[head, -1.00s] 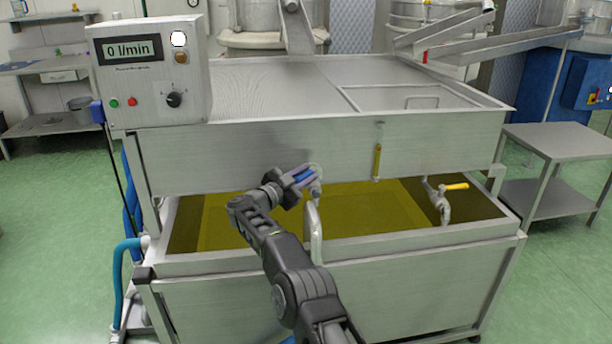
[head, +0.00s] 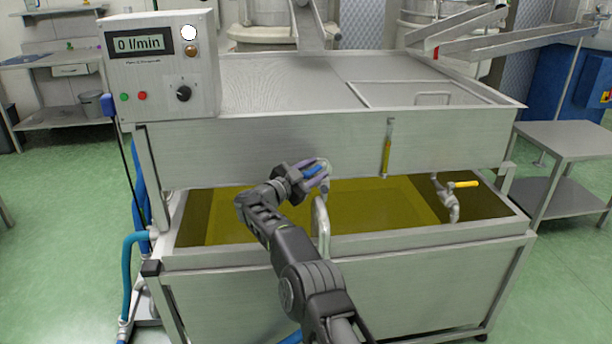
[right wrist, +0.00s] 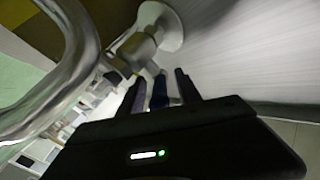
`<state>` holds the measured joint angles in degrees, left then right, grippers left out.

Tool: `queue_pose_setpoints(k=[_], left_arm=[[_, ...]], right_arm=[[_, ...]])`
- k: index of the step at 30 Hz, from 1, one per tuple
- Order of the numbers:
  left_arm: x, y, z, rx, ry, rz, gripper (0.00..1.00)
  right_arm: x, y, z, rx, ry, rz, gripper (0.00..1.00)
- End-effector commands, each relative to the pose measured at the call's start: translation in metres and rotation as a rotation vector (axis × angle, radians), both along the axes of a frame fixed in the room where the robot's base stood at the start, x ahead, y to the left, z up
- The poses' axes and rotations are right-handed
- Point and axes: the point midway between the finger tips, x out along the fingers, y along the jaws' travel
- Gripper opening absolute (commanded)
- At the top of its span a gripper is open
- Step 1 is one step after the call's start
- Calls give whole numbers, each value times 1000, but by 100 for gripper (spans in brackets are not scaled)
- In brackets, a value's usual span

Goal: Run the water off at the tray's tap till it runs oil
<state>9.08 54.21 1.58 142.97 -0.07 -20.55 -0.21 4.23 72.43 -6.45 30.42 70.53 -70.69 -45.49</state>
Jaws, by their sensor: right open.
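The steel tray (head: 300,143) spans the top of the stand. Its middle tap (head: 322,218) has a curved steel spout over the open basin; the spout, flange and valve body show large in the right wrist view (right wrist: 150,40). A second tap (head: 455,205) with a yellow lever is at the right. No stream shows at either spout. My left gripper is out of view.
The basin (head: 345,205) below holds yellow-green liquid. A sight glass (head: 387,150) on the tray wall shows yellow. The control box (head: 160,68) reads 0 l/min. A steel side table (head: 565,140) stands at the right; open floor lies at the left.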

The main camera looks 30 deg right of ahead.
Motion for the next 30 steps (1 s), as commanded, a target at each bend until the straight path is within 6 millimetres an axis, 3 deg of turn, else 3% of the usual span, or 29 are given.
queue_pose_setpoints(k=[15,25,30], left_arm=[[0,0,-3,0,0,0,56],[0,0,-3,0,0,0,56],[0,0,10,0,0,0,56]], right_arm=[[-20,64,0,-1,0,2,41],[-22,69,1,-1,-2,0,41],[-22,69,14,-1,-2,0,28]])
